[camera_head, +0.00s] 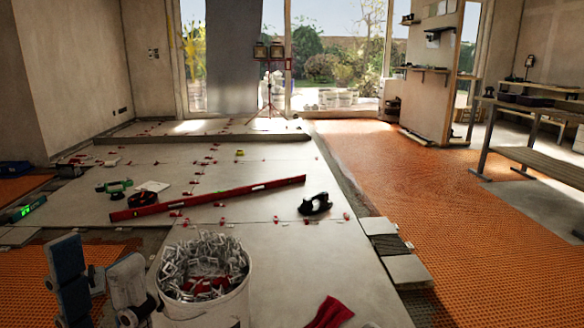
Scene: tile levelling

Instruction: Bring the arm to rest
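My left gripper (97,280) is at the lower left of the head view. The bucket holds many light clips and a few red pieces. My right gripper is not in view.
A long red level (208,197) lies across the grey tiles. Orange matting (440,210) covers the right floor. A bench (545,160) stands at right.

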